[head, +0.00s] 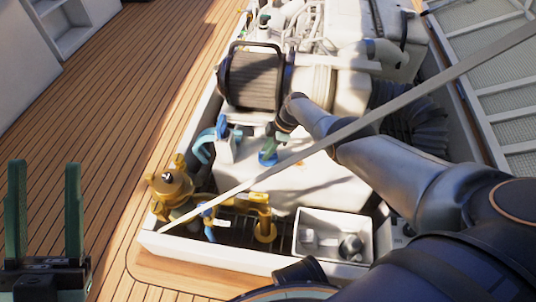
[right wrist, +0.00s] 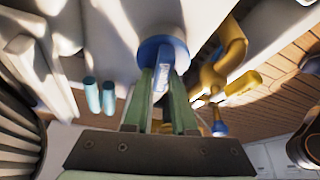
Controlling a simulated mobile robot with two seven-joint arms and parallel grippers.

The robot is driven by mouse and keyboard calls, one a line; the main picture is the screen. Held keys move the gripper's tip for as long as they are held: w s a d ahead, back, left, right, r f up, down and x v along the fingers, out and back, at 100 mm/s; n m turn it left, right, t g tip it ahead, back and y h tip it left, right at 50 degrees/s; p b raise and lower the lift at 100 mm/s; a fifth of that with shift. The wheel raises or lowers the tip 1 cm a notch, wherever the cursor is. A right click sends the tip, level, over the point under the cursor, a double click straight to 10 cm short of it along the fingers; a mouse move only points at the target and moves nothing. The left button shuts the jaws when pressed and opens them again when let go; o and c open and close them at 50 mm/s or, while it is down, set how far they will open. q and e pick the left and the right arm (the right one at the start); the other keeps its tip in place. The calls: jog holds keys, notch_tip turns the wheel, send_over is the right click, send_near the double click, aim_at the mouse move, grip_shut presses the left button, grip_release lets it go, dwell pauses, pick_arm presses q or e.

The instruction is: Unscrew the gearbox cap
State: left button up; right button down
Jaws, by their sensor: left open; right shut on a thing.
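The blue gearbox cap (head: 267,158) sits on top of the white gearbox housing (head: 312,175) in the head view. It also shows in the right wrist view (right wrist: 163,47), straight ahead of the fingers. My right gripper (head: 270,144) reaches down from the right with its green fingers at the cap. In the right wrist view my right gripper (right wrist: 161,85) is shut on the cap's upright light-blue grip, one finger on each side. My left gripper (head: 44,212) is open and empty at the lower left, above the wooden deck and away from the engine.
A brass filter (head: 170,184) and yellow pipes (head: 262,212) stand at the front left of the hatch. A dark ribbed cylinder (head: 252,80) lies behind the cap. A pale diagonal bar (head: 400,103) crosses the hatch. Bare wooden deck (head: 110,110) lies left.

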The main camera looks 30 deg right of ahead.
jog(key=shift+s+d+f, duration=0.2)
jog(key=shift+s+f, duration=0.25)
jog(key=shift+f, duration=0.2)
jog(key=c, duration=0.9)
grip_release()
jog(key=shift+o, duration=0.7)
jog(key=shift+r, duration=0.15)
jog(key=shift+o, duration=0.9)
jog(key=shift+r+p, duration=0.45)
jog(key=shift+p, duration=0.3)
jog(key=shift+r+p, duration=0.35)
jog(key=shift+w+r+p, duration=0.2)
jog(key=shift+r+p, duration=1.25)
jog(key=shift+r, duration=0.2)
